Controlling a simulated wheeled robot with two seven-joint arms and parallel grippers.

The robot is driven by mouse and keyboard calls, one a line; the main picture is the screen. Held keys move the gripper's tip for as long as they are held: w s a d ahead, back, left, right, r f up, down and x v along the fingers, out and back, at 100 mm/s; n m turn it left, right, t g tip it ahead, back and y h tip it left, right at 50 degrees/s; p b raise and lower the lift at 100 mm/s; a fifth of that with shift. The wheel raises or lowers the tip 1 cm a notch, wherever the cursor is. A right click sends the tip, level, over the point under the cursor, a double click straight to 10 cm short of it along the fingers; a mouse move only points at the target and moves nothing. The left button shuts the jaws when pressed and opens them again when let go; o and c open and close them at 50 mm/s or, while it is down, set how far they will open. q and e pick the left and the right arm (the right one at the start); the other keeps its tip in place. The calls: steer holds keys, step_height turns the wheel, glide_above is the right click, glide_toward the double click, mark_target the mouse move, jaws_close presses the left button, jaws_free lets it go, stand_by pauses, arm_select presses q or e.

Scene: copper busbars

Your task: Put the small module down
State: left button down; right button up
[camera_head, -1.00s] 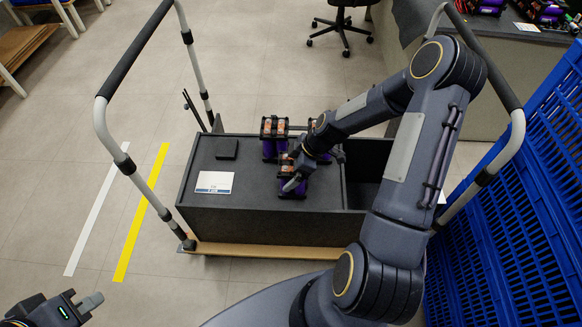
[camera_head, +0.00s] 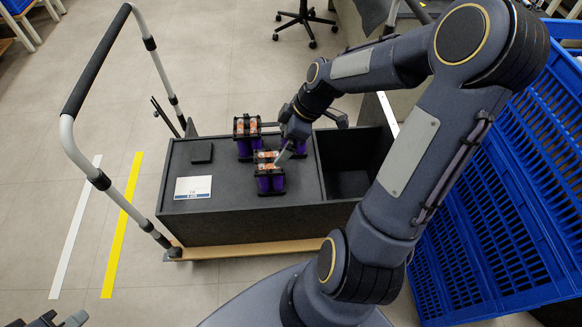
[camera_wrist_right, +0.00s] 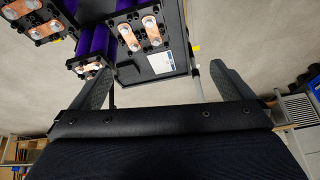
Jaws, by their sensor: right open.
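A small module (camera_head: 270,178) with purple cells and copper strips on top stands upright on the dark top of the cart box (camera_head: 225,208). A similar module (camera_head: 247,139) stands just behind it. My right gripper (camera_head: 283,158) is open, above and right of the front module in the head view, partly covered by its own wrist. In the right wrist view its two fingers (camera_wrist_right: 165,75) are spread with nothing between them, and several copper-topped modules (camera_wrist_right: 139,35) show beyond them. My left gripper (camera_head: 62,321) is cut off at the bottom left edge.
A white label card (camera_head: 193,187) and a small black block (camera_head: 202,152) lie on the box top at left. An open compartment (camera_head: 348,184) is at its right. Cart handles (camera_head: 68,130) rise at the sides. Blue crates (camera_head: 500,210) stand at right.

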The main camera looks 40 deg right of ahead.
steer(key=s+a+r+m+t, duration=0.1)
steer(key=s+a+r+m, duration=0.3)
steer(key=s, duration=0.4)
steer(key=s+a+r+m+t, duration=0.1)
steer(key=s+a+r+m, duration=0.4)
steer(key=s+r+m, duration=0.1)
steer(key=s+m, duration=0.1)
steer(key=s, duration=0.1)
steer(key=shift+s+a+r+t, duration=0.15)
steer(key=shift+s+t, duration=0.15)
steer(key=shift+s, duration=0.1)
